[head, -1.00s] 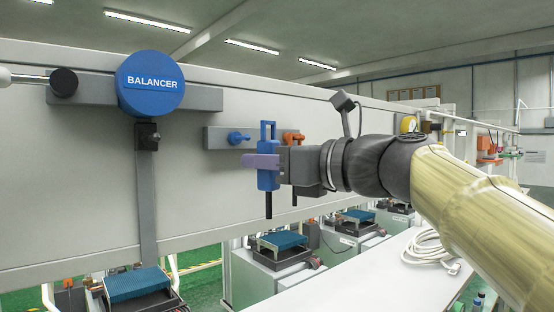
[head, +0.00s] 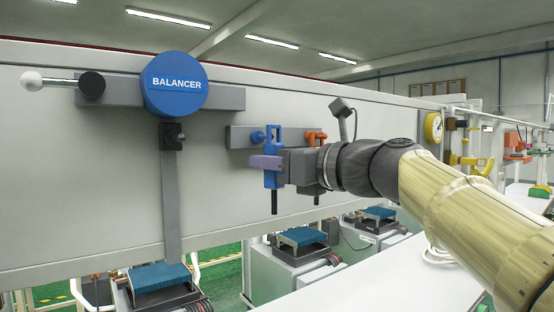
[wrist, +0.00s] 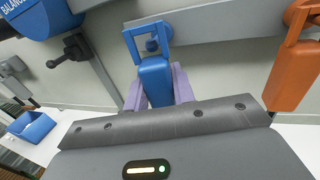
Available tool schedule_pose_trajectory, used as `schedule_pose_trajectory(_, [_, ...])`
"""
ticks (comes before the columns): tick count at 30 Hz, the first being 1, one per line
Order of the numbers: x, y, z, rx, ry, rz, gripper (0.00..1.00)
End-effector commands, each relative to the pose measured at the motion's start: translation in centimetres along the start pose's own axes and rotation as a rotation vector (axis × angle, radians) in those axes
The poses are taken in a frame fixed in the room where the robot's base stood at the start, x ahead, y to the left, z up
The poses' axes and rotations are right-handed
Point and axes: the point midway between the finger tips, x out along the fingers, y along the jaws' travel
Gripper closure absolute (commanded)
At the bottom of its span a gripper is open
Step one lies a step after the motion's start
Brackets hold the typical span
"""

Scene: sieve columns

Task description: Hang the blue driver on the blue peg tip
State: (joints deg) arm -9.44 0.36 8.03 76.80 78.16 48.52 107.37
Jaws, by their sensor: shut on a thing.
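The blue driver (head: 272,178) is upright, with a rectangular open loop at its top and a dark shaft pointing down. My gripper (head: 266,162) is shut on its body with purple fingers; they also show in the wrist view (wrist: 159,88). The blue peg (head: 258,136) sticks out of a grey wall bar, just left of the loop in the head view. In the wrist view the blue peg tip (wrist: 152,45) shows within the opening of the driver's loop (wrist: 129,46). I cannot tell whether the loop is around the tip or still in front of it.
An orange peg (head: 316,138) is on the same grey bar (head: 236,137), to the right. An orange driver (wrist: 293,75) hangs at the right in the wrist view. The blue balancer drum (head: 174,84) is on the wall to the left. A white bench (head: 345,285) lies below.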

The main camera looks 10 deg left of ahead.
Motion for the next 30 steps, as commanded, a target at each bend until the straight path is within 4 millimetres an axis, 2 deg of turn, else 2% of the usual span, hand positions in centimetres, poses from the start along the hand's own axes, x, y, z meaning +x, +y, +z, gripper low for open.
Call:
schedule_pose_trajectory(11, [1.8,-0.4,0.0,0.0,-0.001,0.002,0.99])
schedule_pose_trajectory(18, [2.7,-0.7,-0.6,0.0,0.0,0.001,0.99])
schedule_pose_trajectory(30, [3.0,-0.8,-0.9,0.0,-0.001,0.0,0.99])
